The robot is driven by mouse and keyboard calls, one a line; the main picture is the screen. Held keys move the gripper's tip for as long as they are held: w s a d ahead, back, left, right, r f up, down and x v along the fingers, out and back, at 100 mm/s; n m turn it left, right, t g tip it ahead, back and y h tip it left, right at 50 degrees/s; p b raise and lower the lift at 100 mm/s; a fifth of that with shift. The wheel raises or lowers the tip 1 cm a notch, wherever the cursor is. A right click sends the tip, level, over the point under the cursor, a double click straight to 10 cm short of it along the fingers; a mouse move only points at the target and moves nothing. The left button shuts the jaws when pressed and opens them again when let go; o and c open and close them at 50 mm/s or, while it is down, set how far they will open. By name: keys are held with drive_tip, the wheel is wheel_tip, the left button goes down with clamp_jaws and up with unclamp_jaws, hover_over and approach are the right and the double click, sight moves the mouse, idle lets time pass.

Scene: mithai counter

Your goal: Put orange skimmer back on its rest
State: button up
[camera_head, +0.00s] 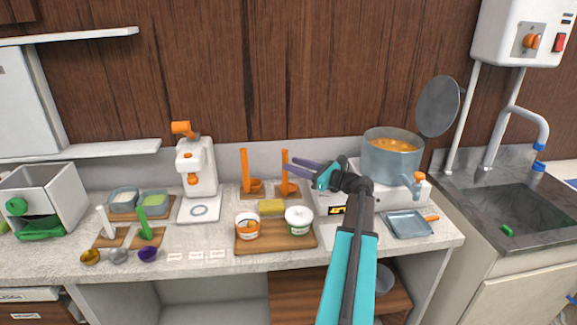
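Two upright orange tools stand on the back of the counter, a left one (244,168) and a right one (285,168). Each is over a small brown wooden base. Their heads are too small to tell which is the skimmer, and I cannot tell whether either stands fully in its rest. My gripper (293,168) is beside the right orange tool, its purple fingers pointing left. The fingers look parted, with their tips close to the handle. I cannot tell whether they touch it.
A steel pot (391,160) of orange food stands on the cooker at right, with a round grey lid (438,106) raised behind. In front are a wooden board (275,246) with two tubs and a yellow block, and a grey tray (408,225). A white dispenser (196,168) stands left.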

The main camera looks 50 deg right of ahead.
drive_tip(key=s+d+b, duration=0.1)
drive_tip(key=s, duration=0.6)
drive_tip(key=shift+s, duration=0.2)
drive_tip(key=shift+d, duration=0.1)
idle(0.4)
